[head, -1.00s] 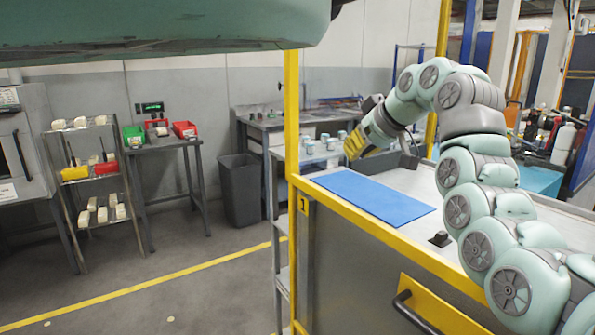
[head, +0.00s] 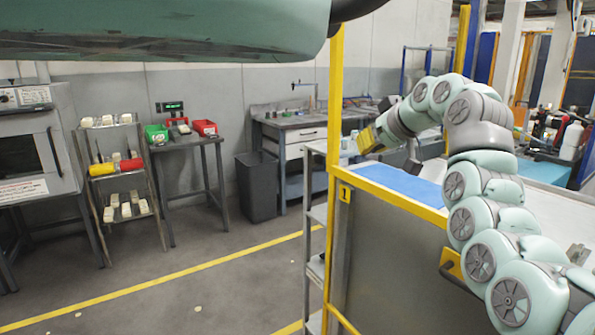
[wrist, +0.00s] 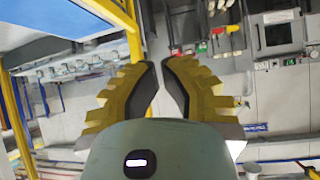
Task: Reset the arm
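My arm (head: 482,195) rises at the right of the head view and bends over to the left at its top. My gripper (head: 368,139) hangs at its end, tilted down and to the left, above the far part of a yellow-framed cart. In the wrist view, my gripper (wrist: 160,82) shows two yellow ribbed fingers with dark pads. A narrow gap is between them, with background showing through and nothing held.
The yellow-framed cart (head: 395,235) with a blue mat (head: 405,180) stands close in front. A shelf rack (head: 125,185), a small table with red and green bins (head: 185,142), a grey waste bin (head: 256,187) and a workbench (head: 300,135) stand behind. The floor at left is open.

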